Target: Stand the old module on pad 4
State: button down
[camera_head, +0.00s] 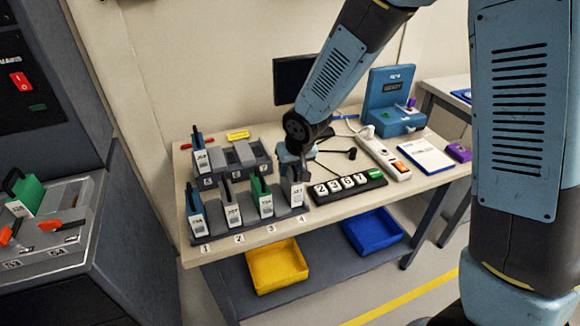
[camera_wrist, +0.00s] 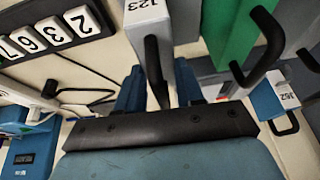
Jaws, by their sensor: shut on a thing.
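The old module is a grey module (camera_head: 297,194) with a white label and black handle. It is upright at pad 4 (camera_head: 304,212), the right end of the front row. I cannot tell whether its foot rests fully on the pad. My gripper (camera_head: 291,160) is above it, shut on its handle. In the wrist view the black handle of the grey module (camera_wrist: 145,12) lies between the two blue fingers of my gripper (camera_wrist: 158,88), with the label partly readable as "123". The fingers hide part of the module's top in the head view.
A green module (camera_head: 262,196) stands close by on pad 3, a grey one (camera_head: 231,207) on pad 2, a blue one (camera_head: 195,212) on pad 1. Behind, another blue module (camera_head: 200,152) stands on pad 5. A number board (camera_head: 347,188) lies just right.

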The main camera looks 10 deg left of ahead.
jog(key=shift+f, duration=0.25)
dwell(0.4)
jog(key=c, duration=0.6)
grip_release()
jog(key=v, duration=1.3)
jog(key=shift+s+r, duration=0.1)
jog(key=shift+r, duration=0.2)
jog(key=shift+d, duration=0.1)
